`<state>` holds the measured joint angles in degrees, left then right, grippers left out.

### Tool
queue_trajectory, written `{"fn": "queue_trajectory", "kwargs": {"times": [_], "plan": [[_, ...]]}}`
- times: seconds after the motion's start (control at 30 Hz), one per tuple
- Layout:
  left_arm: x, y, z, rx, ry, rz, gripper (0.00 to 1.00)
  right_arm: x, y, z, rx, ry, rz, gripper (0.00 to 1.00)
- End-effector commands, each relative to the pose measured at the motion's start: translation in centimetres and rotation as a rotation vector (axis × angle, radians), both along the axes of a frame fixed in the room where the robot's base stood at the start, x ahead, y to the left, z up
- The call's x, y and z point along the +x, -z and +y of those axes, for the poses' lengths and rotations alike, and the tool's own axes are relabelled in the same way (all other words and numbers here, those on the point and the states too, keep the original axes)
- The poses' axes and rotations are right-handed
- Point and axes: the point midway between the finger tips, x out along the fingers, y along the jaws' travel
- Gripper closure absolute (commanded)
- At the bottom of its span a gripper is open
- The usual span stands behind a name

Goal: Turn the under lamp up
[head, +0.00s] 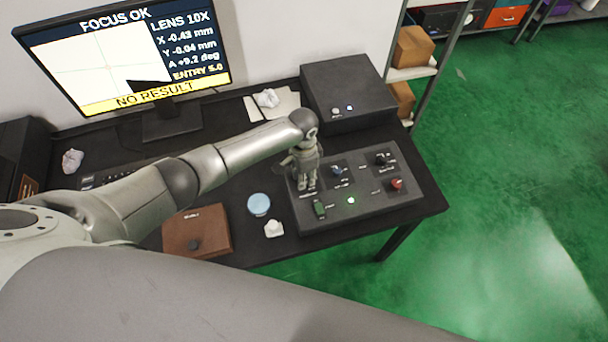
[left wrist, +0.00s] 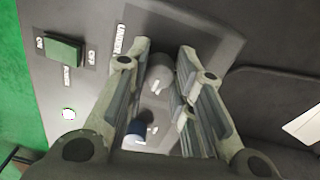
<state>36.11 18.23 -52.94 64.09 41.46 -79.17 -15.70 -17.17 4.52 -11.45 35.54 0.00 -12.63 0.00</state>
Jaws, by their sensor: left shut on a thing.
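The control panel (head: 365,208) lies on the dark table. My left gripper (head: 307,184) points down over its left part, with its fingers around a grey knob. In the left wrist view the left gripper (left wrist: 165,95) has its fingers on both sides of this grey knob (left wrist: 160,78). A white label beside it seems to begin with "UNDER", the rest being too small to read. In the head view the fingers hide the knob. My right gripper is not in view.
A blue knob (head: 337,170), a black knob (head: 382,158), a red knob (head: 397,184), a green power switch (head: 319,208) and a lit green light (head: 351,200) are close by. The monitor (head: 125,55) reads "FOCUS OK" and "NO RESULT". A black box (head: 347,88) stands behind the panel.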

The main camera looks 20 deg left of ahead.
Motion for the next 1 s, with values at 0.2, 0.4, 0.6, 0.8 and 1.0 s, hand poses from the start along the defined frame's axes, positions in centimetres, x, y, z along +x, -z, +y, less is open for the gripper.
{"fn": "queue_trajectory", "kwargs": {"times": [0.2, 0.4, 0.6, 0.8, 1.0], "plan": [[-0.08, 0.08, 0.07, 0.002, 0.095, 0.003, 1.00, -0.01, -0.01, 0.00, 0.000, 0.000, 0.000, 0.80], [-0.06, 0.07, 0.07, 0.002, 0.137, 0.003, 1.00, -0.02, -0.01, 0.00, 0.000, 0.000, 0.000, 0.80], [-0.05, 0.07, 0.07, 0.002, 0.147, 0.003, 1.00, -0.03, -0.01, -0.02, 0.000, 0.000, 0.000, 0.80], [-0.05, 0.06, 0.08, 0.001, 0.146, 0.003, 1.00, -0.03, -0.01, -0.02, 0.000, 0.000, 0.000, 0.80], [-0.03, 0.05, 0.06, 0.001, 0.145, 0.003, 0.58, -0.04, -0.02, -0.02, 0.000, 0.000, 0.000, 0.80]]}}
